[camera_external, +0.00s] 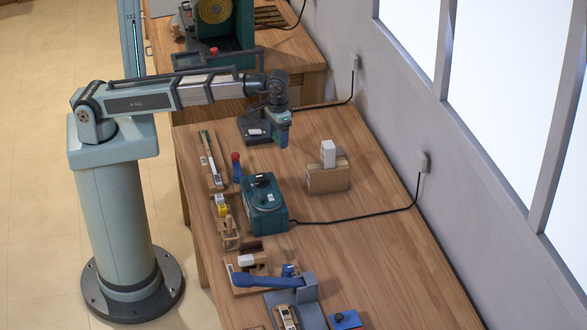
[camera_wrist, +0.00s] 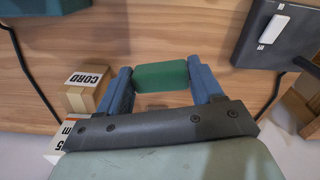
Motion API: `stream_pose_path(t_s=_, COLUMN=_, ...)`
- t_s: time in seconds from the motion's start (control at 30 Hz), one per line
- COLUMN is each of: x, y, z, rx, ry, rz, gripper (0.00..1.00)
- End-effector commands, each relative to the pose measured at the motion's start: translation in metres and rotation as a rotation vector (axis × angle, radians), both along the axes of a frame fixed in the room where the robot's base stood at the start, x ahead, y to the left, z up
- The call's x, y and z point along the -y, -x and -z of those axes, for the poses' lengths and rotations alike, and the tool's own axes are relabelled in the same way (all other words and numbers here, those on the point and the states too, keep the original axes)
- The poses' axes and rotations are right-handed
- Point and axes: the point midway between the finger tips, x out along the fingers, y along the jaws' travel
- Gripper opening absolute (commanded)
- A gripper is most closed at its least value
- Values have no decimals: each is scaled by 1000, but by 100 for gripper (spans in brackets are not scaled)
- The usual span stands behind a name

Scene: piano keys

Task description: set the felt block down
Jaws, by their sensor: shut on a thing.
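The felt block is a dark green rounded block (camera_wrist: 160,75) in the wrist view. My gripper (camera_wrist: 161,83) is shut on it, with one blue finger at each end of the block. Bench wood shows around and below the block, and I cannot tell how far it is above the bench. In the external view my gripper (camera_external: 283,140) points down over the bench, to the right of a dark device and behind the cardboard box. The felt block cannot be made out there.
A cardboard box (camera_external: 327,178) carries a white box (camera_external: 328,152). A teal machine (camera_external: 264,204) stands nearer the camera, with a black cord to the wall. The right side of the bench (camera_external: 385,245) is mostly clear.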

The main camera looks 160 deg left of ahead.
Motion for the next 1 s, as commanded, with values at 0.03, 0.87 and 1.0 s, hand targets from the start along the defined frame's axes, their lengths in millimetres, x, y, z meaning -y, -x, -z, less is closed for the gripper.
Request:
stream_pose_path(t_s=0.03, x=-1, y=0, z=-7, rx=1, ry=-2, rz=0, gripper=33)
stream_pose_path(t_s=0.87, x=-49, y=-145, z=-54, rx=32, ry=-7, rz=115, gripper=33)
stream_pose_path(t_s=1.0, x=-58, y=-206, z=-53, rx=46, ry=-8, rz=159, gripper=33)
